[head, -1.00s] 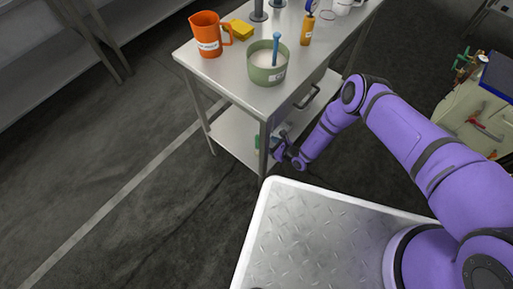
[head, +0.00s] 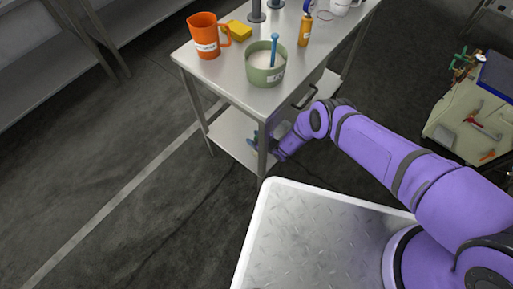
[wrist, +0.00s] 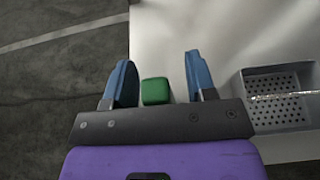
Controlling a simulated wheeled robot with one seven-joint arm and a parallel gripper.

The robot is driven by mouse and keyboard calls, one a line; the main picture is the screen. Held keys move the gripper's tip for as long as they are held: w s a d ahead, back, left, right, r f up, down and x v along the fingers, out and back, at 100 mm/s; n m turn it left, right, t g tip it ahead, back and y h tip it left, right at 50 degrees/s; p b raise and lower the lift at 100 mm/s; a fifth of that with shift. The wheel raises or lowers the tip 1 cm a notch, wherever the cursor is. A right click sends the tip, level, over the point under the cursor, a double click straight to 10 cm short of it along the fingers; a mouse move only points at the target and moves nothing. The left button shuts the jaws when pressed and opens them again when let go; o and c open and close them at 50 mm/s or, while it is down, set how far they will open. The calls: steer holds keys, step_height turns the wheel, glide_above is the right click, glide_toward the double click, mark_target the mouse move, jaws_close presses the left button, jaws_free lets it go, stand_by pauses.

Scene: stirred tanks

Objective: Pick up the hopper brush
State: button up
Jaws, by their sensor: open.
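My gripper (head: 262,141) reaches in over the lower shelf (head: 228,133) of the steel table, partly hidden by the table leg and my arm. In the wrist view my gripper (wrist: 158,72) is open, with two blue fingers apart. A green block-shaped thing (wrist: 155,91) shows between the fingers, nearer the left one, with clear space to the right one. It may be part of the hopper brush, but its lower part is hidden behind the gripper body and I cannot tell its full shape. No contact shows.
A perforated grey tray (wrist: 278,98) lies on the shelf to the right. On the tabletop stand an orange jug (head: 207,36), a yellow block (head: 236,30), a green bowl (head: 265,70) with a blue-handled tool, and an orange bottle (head: 305,30). The shelf beyond the fingers is clear.

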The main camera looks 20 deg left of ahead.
steer(key=shift+a, duration=0.1)
jaws_close()
steer(key=shift+w+r, duration=0.1)
stand_by(0.4)
